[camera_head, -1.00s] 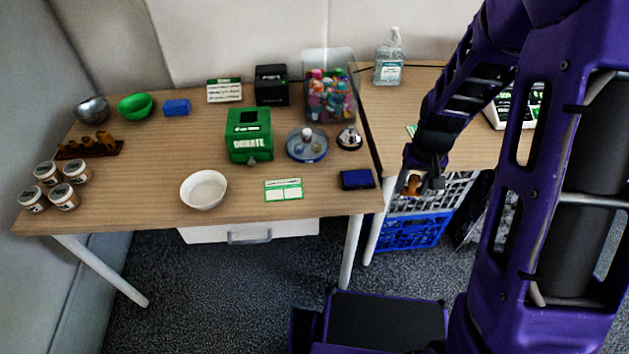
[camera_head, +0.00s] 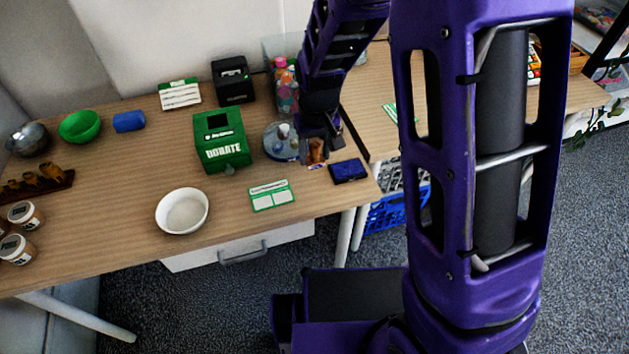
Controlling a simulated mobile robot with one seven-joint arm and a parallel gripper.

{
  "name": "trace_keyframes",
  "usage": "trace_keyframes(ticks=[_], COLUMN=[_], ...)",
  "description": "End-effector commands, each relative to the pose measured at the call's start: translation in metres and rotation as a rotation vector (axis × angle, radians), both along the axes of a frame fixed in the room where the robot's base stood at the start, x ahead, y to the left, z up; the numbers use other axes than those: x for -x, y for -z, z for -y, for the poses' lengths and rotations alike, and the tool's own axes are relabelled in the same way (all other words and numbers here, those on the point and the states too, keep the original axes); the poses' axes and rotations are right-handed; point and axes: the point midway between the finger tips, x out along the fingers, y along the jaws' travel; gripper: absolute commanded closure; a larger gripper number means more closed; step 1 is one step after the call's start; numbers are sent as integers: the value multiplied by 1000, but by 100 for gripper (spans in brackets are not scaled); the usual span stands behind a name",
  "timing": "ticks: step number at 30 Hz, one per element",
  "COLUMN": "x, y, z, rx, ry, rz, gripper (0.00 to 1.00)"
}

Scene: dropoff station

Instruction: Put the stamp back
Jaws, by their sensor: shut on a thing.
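My gripper (camera_head: 318,142) is shut on a small brown wooden stamp (camera_head: 317,152), held near the table's right end. In the picture the stamp is just left of a dark blue ink pad (camera_head: 348,170); its height above the table is hard to judge. A dark brown stamp rack (camera_head: 62,183) with several brown stamps stands at the far left, partly cut off by the picture edge. My arm hides part of the table's back right corner.
A white bowl (camera_head: 182,211), a green donation box (camera_head: 221,140) and a green-and-white card (camera_head: 272,195) stand or lie between my gripper and the rack. Jars (camera_head: 16,250) are at the left front. Bare table (camera_head: 110,185) shows right of the rack.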

Motion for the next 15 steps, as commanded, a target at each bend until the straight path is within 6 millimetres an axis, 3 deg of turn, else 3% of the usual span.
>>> trace_keyframes(ticks=[3,11,15], x=[1,1,1], y=[26,49,70], z=[1,1,1], rx=[1,0,1], ry=[2,3,1], rz=[-5,-3,-4], gripper=[84,84,84])
